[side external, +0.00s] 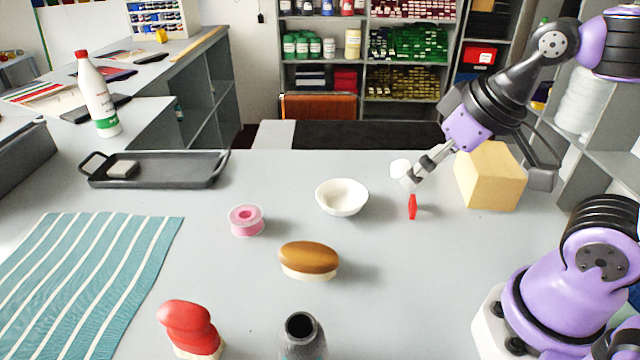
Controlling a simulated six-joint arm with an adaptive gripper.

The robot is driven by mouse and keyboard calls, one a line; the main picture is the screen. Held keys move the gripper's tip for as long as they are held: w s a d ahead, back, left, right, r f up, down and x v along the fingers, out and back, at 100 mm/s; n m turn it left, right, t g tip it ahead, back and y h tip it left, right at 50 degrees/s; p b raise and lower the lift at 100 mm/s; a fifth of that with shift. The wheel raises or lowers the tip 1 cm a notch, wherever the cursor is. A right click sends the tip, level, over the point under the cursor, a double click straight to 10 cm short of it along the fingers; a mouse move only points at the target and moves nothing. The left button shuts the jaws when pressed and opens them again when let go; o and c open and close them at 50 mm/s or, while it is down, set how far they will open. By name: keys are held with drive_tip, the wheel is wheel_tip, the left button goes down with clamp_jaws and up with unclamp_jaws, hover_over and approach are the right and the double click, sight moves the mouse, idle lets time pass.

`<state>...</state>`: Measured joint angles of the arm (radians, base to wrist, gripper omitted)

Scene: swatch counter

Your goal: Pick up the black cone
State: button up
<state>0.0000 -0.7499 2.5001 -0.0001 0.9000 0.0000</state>
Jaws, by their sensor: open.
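A dark grey to black tapered object with a round opening at its top (302,335) stands upright at the front edge of the side external view. Its lower part is cut off by the frame. It is the only thing like a black cone that I see. My gripper (408,178) is open at the right of the counter, far behind and to the right of this object. A small red piece (412,207) shows just below the fingertips; I cannot tell whether they touch it. A small white round shape (400,168) shows beside the fingers.
A red-topped brush (186,328) stands left of the dark object, and a brown-topped brush (309,260) lies behind it. A white bowl (342,197), pink tape roll (246,220), yellow block (490,176), black tray (155,170) and striped cloth (85,280) surround them.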

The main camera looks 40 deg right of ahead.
drive_tip(key=n+g+y, duration=0.4)
drive_tip(key=n, duration=0.9)
hover_over(317, 324)
drive_tip(key=d, duration=0.3)
wheel_tip(317, 324, down, 4)
drive_tip(key=shift+s+a+f, duration=0.25)
drive_tip(key=shift+a+f, duration=0.1)
drive_tip(key=shift+a, duration=0.1)
drive_tip(key=f, duration=0.1)
drive_tip(key=a+f, duration=0.1)
drive_tip(key=f, duration=0.1)
drive_tip(key=shift+w+a+f+n, duration=0.15)
drive_tip(key=shift+a+f+n, duration=0.1)
drive_tip(key=shift+a+n, duration=0.1)
drive_tip(key=shift+w+x, duration=0.15)
drive_tip(key=shift+x, duration=1.4)
drive_tip(key=shift+w+x, duration=0.2)
drive_tip(key=shift+x, duration=1.35)
drive_tip(key=shift+a+r, duration=0.1)
drive_tip(key=shift+a, duration=0.1)
drive_tip(key=c, duration=1.3)
